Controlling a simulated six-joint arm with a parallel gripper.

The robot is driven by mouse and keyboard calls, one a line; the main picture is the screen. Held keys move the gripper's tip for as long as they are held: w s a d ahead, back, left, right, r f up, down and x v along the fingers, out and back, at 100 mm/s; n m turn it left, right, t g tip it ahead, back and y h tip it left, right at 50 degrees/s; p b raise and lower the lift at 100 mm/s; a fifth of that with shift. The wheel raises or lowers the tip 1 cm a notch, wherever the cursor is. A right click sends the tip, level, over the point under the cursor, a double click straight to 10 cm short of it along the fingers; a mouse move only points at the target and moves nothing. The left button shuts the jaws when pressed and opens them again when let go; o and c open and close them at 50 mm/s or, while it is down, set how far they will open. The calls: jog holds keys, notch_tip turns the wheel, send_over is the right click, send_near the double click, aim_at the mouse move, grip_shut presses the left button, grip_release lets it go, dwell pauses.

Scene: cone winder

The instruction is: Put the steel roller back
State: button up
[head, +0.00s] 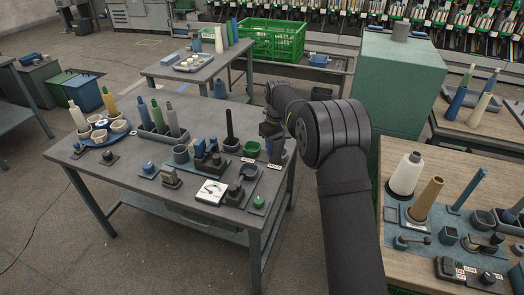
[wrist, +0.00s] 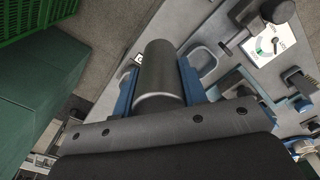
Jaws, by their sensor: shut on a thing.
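The steel roller (wrist: 158,68) is a dark grey cylinder with a pale lower rim, seen in the wrist view. My gripper (wrist: 159,88) is shut on it, with one blue finger on each side. In the head view my gripper (head: 271,131) is over the right edge of the grey worktable (head: 110,167), beside a green round cup (head: 251,149). The arm and gripper hide most of the roller there. I cannot tell whether its lower end touches anything, and no holder for it shows clearly.
A white gauge (head: 211,192), a black upright post (head: 229,125) and small fixtures crowd the worktable near my gripper. A tray with cones (head: 172,131) stands farther left. A green cabinet (head: 400,95) is to the right; a wooden bench (head: 393,158) holds more cones.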

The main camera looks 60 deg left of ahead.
jog(key=w+d, duration=0.7)
jog(key=shift+s+a+f, duration=1.25)
jog(key=shift+a+f, duration=0.05)
jog(key=shift+f, duration=0.65)
jog(key=shift+s+a+f, duration=1.2)
jog(key=shift+a+f, duration=0.15)
jog(key=shift+f, duration=0.55)
jog(key=shift+s+a+f, duration=1.25)
jog(key=shift+a+f, duration=0.05)
jog(key=shift+f, duration=0.65)
jog(key=shift+f, duration=0.1)
jog(key=o, duration=1.3)
notch_tip(320, 180, up, 12)
jog(key=shift+r, duration=0.1)
